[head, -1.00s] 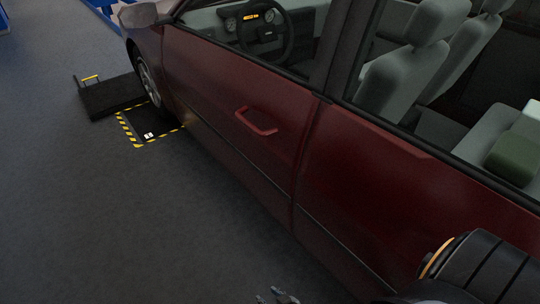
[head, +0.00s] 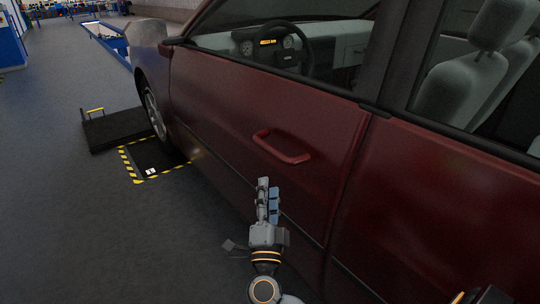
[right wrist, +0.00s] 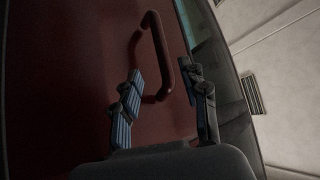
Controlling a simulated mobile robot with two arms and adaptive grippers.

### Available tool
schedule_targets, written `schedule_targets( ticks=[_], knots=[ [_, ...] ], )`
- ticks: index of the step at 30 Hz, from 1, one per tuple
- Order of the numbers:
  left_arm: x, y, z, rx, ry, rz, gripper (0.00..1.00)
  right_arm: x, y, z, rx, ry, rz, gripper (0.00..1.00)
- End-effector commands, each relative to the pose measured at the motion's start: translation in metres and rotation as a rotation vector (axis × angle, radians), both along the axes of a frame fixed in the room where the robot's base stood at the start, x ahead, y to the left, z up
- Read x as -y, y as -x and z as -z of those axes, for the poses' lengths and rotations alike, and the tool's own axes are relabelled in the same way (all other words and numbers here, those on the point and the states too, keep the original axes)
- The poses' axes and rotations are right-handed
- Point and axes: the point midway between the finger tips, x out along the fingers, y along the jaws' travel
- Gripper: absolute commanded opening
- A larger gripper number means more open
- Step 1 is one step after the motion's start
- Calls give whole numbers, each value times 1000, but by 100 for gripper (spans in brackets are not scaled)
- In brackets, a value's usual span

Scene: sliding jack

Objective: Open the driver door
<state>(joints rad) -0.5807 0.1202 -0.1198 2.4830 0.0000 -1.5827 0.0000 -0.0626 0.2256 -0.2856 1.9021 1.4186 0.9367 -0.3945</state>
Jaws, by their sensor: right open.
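The driver door (head: 245,105) of the dark red car is closed, its edge flush with the panel behind it. Its red loop handle (head: 282,147) sticks out near the door's rear edge. My right gripper (head: 268,190) is below the handle in the head view, pointing up towards it and apart from it. In the right wrist view the handle (right wrist: 160,55) stands ahead of the open, empty fingers (right wrist: 165,85), its lower end showing between them. I cannot tell the exact distance to it. My left gripper is not in view.
A black ramp block (head: 112,128) with a yellow handle lies near the front wheel (head: 154,113). Beside it is a floor plate (head: 150,170) edged in yellow and black stripes.

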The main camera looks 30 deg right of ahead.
Motion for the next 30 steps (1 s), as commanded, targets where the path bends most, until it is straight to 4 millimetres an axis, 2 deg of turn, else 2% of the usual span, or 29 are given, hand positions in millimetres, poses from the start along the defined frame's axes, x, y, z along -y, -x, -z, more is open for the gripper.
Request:
schedule_targets(
  ticks=[11, 18, 24, 30],
  knots=[
    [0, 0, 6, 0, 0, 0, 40, 40, -57, -31, 3, 4, -1, 44],
    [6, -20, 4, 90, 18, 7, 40, 61, -87, -45, 0, 4, -1, 44],
    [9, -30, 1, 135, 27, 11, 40, 68, -97, -50, -2, 3, -1, 44],
    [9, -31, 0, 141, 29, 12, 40, 69, -98, -51, -2, 3, -1, 44]
  ],
)
